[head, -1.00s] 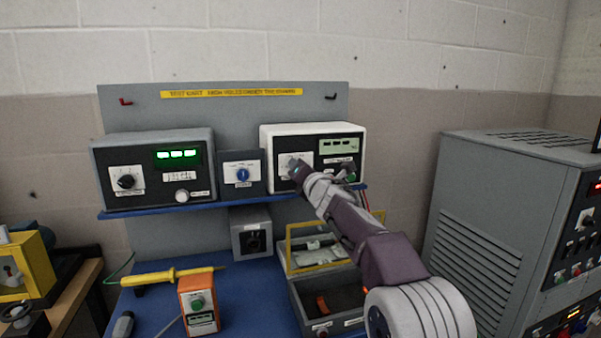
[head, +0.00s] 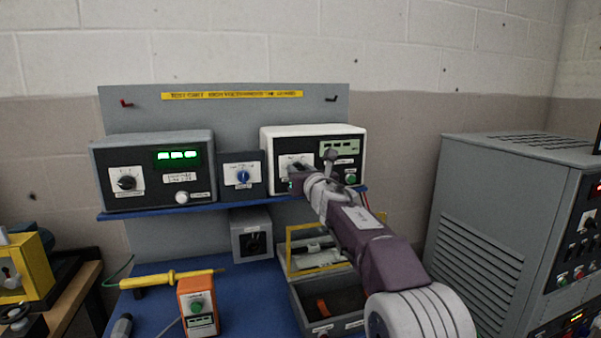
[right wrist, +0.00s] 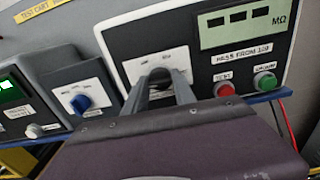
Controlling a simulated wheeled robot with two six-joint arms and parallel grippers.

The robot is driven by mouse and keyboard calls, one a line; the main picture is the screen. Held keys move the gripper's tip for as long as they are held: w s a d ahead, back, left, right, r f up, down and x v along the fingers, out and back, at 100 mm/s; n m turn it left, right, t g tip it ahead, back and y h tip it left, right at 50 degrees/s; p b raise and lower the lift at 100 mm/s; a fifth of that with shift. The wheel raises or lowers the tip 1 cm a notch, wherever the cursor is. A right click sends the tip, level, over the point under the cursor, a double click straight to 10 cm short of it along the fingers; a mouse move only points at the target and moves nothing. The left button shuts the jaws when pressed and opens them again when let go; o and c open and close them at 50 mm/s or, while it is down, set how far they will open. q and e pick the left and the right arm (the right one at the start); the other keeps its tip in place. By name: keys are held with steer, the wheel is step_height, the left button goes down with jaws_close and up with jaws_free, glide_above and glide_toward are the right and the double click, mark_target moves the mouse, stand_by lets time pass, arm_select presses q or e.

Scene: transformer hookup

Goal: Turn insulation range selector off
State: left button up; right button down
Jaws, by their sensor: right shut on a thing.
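The insulation tester (head: 270,148) is a white-cased box with a black front and an MΩ display, on the right of the blue shelf. Its white range selector plate (right wrist: 176,60) shows in the right wrist view, with a dark knob (right wrist: 160,76) in its middle. My right gripper (right wrist: 160,82) is shut on this knob, its fingers on either side. In the head view my right gripper (head: 297,180) reaches the selector from the lower right and hides most of the knob. The knob's pointer direction cannot be made out. My left gripper is not in view.
A red button (right wrist: 224,90) and a green button (right wrist: 264,82) sit right of the selector. A small box with a blue knob (head: 243,177) and a grey unit with a green display (head: 178,155) stand to the left. A grey cabinet (head: 480,220) stands at the right.

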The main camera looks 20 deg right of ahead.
steer(key=shift+f, duration=0.1)
stand_by(0.3)
steer(key=c, duration=1)
jaws_free()
steer(key=shift+c, duration=0.2)
steer(key=s+b, duration=0.3)
steer(key=s, duration=0.6)
steer(key=shift+d, duration=0.15)
